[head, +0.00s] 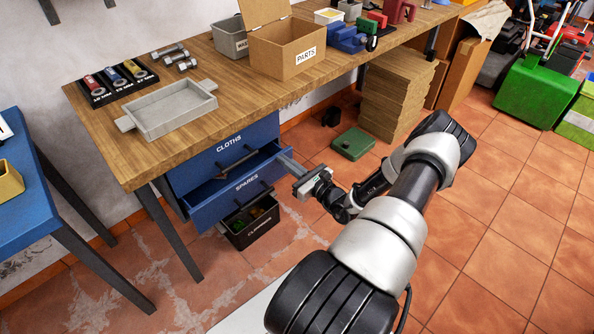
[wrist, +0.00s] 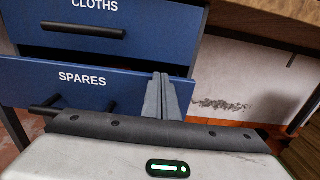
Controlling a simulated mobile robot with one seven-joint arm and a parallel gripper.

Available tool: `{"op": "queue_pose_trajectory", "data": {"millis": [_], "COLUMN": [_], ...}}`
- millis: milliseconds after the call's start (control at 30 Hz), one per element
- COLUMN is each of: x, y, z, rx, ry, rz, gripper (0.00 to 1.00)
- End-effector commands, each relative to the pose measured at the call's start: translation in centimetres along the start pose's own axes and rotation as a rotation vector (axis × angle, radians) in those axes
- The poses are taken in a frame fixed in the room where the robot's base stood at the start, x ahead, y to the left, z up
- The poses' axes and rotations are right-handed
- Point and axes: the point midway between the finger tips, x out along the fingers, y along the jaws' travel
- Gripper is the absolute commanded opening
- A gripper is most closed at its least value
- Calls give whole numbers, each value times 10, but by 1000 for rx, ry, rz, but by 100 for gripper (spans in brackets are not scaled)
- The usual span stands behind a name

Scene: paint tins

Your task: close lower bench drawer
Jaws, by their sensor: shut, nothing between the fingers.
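The lower bench drawer (head: 237,198), blue and marked SPARES, stands pulled out under the workbench, its inside showing from above. Its front also shows in the wrist view (wrist: 40,83), with a black bar handle partly hidden by my gripper's body. The upper drawer (head: 222,155), marked CLOTHS, is shut; it also shows in the wrist view (wrist: 130,33). My gripper (head: 283,157) is shut and empty at the right end of the SPARES drawer's front. In the wrist view its fingertips (wrist: 162,78) overlap the front's upper right edge; I cannot tell whether they touch it.
A black crate (head: 252,236) stands on the floor below the drawers. A green case (head: 353,143) and stacked boards (head: 395,95) lie to the right under the bench. The workbench top (head: 130,165) holds a grey tray (head: 172,112) and a PARTS box (head: 280,50).

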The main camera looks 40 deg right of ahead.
Motion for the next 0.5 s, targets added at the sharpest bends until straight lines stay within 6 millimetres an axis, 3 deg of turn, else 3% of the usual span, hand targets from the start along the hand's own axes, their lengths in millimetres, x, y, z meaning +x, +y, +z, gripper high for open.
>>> {"op": "queue_pose_trajectory", "data": {"millis": [200, 500], "x": [19, 23], "y": [0, 0], "z": [0, 0], "rx": [0, -1], "ry": [0, 0], "rz": [0, 0], "gripper": [0, 0]}}
